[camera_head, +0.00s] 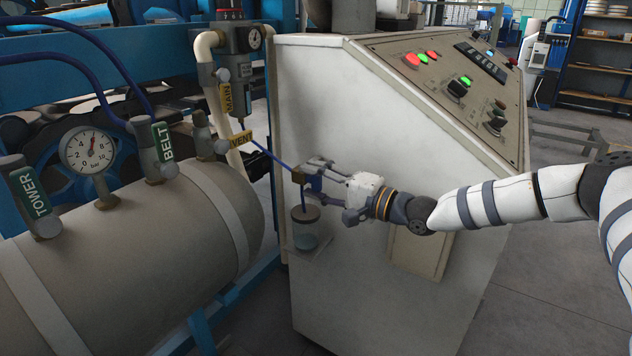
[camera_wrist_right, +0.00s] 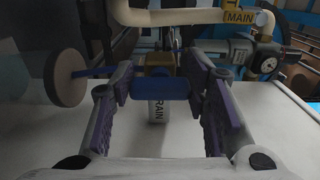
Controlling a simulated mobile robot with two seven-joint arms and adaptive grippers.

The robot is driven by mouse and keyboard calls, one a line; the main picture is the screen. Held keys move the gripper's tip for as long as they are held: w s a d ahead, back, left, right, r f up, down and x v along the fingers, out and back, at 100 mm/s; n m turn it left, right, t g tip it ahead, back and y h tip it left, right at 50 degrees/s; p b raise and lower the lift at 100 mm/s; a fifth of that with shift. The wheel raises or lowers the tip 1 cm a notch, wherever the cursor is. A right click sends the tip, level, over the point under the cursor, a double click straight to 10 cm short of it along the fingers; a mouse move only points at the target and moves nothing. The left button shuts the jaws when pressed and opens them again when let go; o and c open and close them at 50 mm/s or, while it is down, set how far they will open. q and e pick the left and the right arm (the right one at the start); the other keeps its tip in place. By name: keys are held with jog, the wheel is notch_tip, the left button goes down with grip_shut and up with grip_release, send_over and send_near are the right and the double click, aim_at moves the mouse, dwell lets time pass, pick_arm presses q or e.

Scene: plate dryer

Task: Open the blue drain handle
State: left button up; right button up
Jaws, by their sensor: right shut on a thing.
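The blue drain handle (camera_wrist_right: 160,86) sits between the two purple-padded fingers of my right gripper (camera_wrist_right: 163,92) in the right wrist view. The gripper is shut on it. A white tag reading "RAIN" (camera_wrist_right: 157,110), its start hidden, hangs under the handle. In the head view, my right gripper (camera_head: 312,174) reaches in from the right to a small brass valve (camera_head: 298,175) beside the white cabinet, and the blue handle (camera_head: 315,183) shows partly between its fingers. My left gripper is not in view.
A jar (camera_head: 305,230) stands on a small shelf below the valve. The white control cabinet (camera_head: 350,110) is close behind my gripper. On the left are a grey tank (camera_head: 130,260) with a gauge (camera_head: 88,148), and handles tagged TOWER, BELT, VENT and MAIN. Open floor lies right.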

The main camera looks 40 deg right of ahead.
dwell(0.3)
jog(key=o, duration=1.2)
jog(key=shift+c, duration=0.2)
jog(key=v, duration=1.2)
